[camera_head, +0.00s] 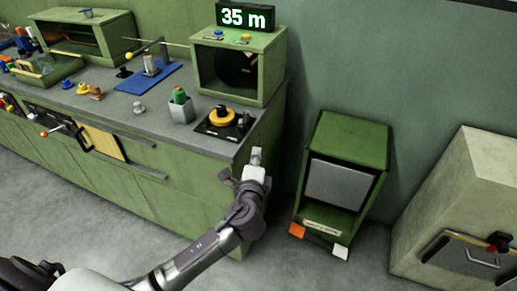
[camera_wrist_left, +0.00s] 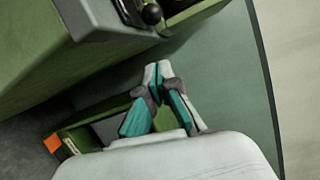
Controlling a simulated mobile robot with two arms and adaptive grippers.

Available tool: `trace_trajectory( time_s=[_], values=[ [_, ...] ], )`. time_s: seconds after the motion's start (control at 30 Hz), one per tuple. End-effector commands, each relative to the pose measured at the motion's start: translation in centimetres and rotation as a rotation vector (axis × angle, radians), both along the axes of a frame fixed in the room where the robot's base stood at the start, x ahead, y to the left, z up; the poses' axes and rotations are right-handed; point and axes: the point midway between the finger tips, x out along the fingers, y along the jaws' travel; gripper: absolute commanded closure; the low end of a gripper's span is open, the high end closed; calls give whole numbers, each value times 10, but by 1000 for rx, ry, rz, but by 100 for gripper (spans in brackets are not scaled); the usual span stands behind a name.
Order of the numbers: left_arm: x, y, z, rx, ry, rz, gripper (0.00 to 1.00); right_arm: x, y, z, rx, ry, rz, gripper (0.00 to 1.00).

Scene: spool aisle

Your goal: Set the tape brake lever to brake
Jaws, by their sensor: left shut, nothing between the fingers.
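A dark plate (camera_head: 222,122) lies at the right end of the counter, with a yellow-orange round disc (camera_head: 222,115) and a small black-knobbed lever (camera_head: 243,119) on it. I take this lever for the tape brake lever; its setting is too small to read. In the left wrist view a black ball knob (camera_wrist_left: 151,14) shows at the counter corner, on the plate's edge. My left gripper (camera_head: 256,156) is shut and empty, in front of the counter's right end, apart from the lever. It also shows in the left wrist view (camera_wrist_left: 158,70). My right gripper is not in view.
A green box (camera_head: 275,68) with a dark spool inside stands behind the plate, under a "35 m" display (camera_head: 246,16). A grey cup (camera_head: 181,109) stands left of the plate. A green open cabinet (camera_head: 350,134) and a pale cabinet (camera_head: 470,190) stand on the right.

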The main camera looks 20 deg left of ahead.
Motion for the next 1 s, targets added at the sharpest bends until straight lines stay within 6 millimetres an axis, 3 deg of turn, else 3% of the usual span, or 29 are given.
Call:
trace_trajectory(
  time_s=[0.27,0.37,0.47,0.5,0.57,0.67,0.73,0.9,1.0],
  values=[
    [-1,0,0,0,0,0,100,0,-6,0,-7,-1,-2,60],
    [-1,0,-3,-4,6,-1,100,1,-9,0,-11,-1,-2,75],
    [-1,1,-27,-31,50,-4,100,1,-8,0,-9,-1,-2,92],
    [-2,3,-44,-51,83,-3,100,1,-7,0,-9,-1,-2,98],
    [-5,6,-79,-97,147,-3,100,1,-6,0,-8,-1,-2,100],
    [-20,11,-156,-210,285,10,100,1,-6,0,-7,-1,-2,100],
    [-42,15,-216,-311,391,35,100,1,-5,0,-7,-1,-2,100],
    [-120,24,-345,-574,615,150,100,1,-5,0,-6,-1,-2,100],
    [-172,27,-399,-711,708,238,100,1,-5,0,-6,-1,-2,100]
  ],
)
